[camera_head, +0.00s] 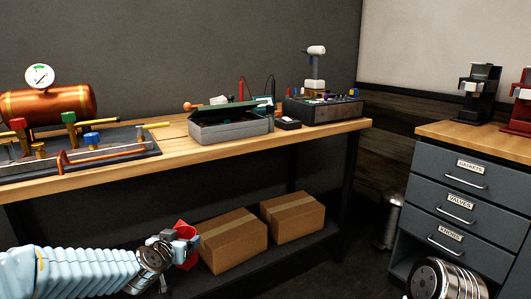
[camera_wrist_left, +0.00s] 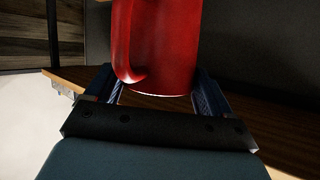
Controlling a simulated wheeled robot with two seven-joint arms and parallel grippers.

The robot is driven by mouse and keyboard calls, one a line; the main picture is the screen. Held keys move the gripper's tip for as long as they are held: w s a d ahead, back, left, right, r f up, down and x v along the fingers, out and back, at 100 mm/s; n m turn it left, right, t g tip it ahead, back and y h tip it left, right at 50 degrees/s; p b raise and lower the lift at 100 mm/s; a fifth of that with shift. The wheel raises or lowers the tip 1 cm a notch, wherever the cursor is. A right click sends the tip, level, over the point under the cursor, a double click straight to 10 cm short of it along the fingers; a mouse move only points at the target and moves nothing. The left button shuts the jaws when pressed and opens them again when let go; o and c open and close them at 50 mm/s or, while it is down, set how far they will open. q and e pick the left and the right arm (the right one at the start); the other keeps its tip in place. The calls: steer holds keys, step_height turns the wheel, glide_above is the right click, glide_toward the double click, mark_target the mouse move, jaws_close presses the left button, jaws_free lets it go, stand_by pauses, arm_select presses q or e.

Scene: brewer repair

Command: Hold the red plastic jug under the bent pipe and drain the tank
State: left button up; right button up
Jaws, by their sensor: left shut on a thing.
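The red plastic jug (camera_head: 184,229) is in my left gripper (camera_head: 178,246), low in front of the workbench and below its top. In the left wrist view the jug (camera_wrist_left: 168,45) fills the space between the two fingers, its handle towards the left; its rim is out of frame. The copper tank (camera_head: 62,103) with a white gauge (camera_head: 40,76) lies on the bench at the far left. An orange bent pipe (camera_head: 104,157) runs along the front of the dark plate under it. The jug is apart from the pipe, below and to its right. My right gripper does not show.
A grey toolbox (camera_head: 230,128) and an electronics box (camera_head: 325,110) stand on the wooden bench (camera_head: 215,152). Two cardboard boxes (camera_head: 232,240) sit on the lower shelf, close behind the jug. A drawer cabinet (camera_head: 465,195) stands at the right, with floor between.

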mark_target(188, 268)
arm_select(q)
steer(key=shift+n+y, duration=0.3)
steer(key=shift+y, duration=0.1)
steer(key=s+d+f, duration=0.1)
steer(key=f, duration=0.1)
steer(key=s+d+f, duration=0.1)
steer(key=f, duration=0.1)
steer(key=s+d+f, duration=0.1)
steer(key=shift+s+f, duration=0.1)
steer(key=shift+f, duration=0.3)
